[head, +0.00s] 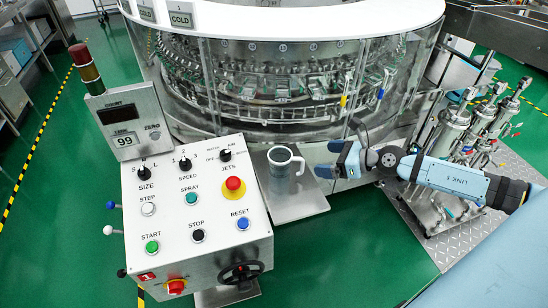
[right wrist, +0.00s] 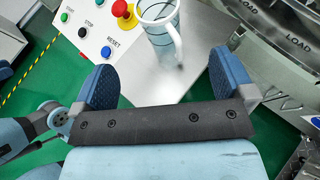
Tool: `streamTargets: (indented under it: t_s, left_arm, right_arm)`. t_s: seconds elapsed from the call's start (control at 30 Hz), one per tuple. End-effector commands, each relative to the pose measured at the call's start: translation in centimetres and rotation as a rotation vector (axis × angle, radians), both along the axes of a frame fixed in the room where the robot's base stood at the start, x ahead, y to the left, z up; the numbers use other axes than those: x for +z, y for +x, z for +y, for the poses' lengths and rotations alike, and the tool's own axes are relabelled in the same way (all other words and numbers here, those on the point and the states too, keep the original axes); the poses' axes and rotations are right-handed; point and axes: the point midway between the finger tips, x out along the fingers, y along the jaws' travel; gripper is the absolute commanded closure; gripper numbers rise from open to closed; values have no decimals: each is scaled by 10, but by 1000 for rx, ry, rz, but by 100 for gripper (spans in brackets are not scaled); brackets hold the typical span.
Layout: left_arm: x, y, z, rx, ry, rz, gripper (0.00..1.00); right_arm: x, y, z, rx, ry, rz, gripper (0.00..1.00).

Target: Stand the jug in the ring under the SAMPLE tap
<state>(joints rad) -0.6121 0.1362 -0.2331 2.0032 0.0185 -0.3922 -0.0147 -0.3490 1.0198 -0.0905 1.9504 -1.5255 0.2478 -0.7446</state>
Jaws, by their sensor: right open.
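The jug (head: 281,165), a grey, clear-looking cup with a side handle, stands upright on a steel shelf (head: 310,205) beside the control panel. Its handle faces right, toward my right gripper (head: 328,159). That gripper is open and empty, to the right of the jug and apart from it. In the right wrist view the jug (right wrist: 158,28) is ahead, with its white handle toward the space between the blue fingers (right wrist: 160,82). A yellow-handled tap (head: 343,101) and a blue-handled tap (head: 380,94) are on the machine front; no SAMPLE label is readable. I cannot make out the ring. My left gripper is out of view.
The control panel (head: 165,200) with its red mushroom button (head: 234,184) is close left of the jug. The round washer (head: 290,90) rises behind. Steel pump-like fittings (head: 480,125) stand on a plate at right. The shelf in front of the jug is bare.

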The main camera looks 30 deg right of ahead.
Motion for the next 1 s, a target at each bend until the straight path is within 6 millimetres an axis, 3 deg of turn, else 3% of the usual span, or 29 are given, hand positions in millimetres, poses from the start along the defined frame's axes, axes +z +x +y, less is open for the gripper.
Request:
streamTargets:
  t_s: [0.17, 0.5, 0.77, 1.0]
  left_arm:
    - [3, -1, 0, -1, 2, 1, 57]
    - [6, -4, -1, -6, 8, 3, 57]
    - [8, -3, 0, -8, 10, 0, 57]
    - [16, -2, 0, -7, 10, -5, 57]
  right_arm:
    - [-3, 15, 5, 10, -27, -10, 0]
    - [-24, 58, 33, 7, -22, -8, 0]
    - [-32, 72, 44, 8, -22, -7, 0]
    - [-44, 98, 65, 8, -22, -6, 0]
